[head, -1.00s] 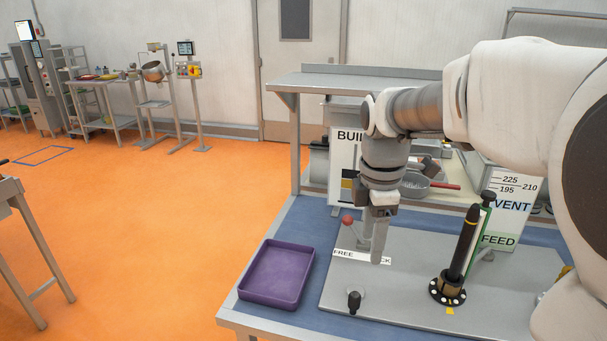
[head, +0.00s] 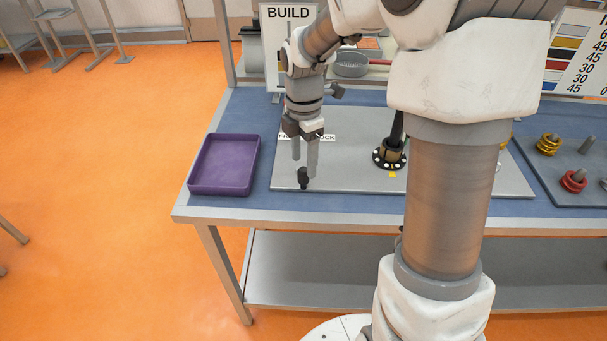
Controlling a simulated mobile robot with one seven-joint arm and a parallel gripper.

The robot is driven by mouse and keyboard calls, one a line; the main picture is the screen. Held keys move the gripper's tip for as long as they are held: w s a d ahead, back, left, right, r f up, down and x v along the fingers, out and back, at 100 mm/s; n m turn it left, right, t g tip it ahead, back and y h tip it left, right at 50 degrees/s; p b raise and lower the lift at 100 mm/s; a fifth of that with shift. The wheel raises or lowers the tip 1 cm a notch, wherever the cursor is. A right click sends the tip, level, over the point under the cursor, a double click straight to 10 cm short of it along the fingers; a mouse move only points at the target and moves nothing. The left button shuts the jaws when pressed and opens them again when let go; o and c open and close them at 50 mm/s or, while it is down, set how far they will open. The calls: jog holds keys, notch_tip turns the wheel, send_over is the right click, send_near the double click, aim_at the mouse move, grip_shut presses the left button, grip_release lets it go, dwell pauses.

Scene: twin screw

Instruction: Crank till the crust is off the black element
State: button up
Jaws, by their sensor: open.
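The black element (head: 397,128) stands upright in the round black base with white dots (head: 389,160). A brown, crust-like band (head: 390,147) is around its foot. My arm hides part of the surroundings to its right. A black crank knob (head: 303,179) sits at the front left of the grey plate (head: 345,178). My gripper (head: 305,168) points down with its two fingers apart, right at the knob. The fingertips are beside or just above its top; I cannot tell whether they touch it.
A purple tray (head: 222,190) lies left of the plate on the blue mat. A white BUILD sign (head: 278,60) stands behind. A label strip on the plate is partly hidden by my gripper. Yellow (head: 548,146) and red (head: 573,182) rings sit on a board at right.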

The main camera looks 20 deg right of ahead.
aim_at(304, 169)
jog(key=shift+f, duration=2.4)
grip_shut()
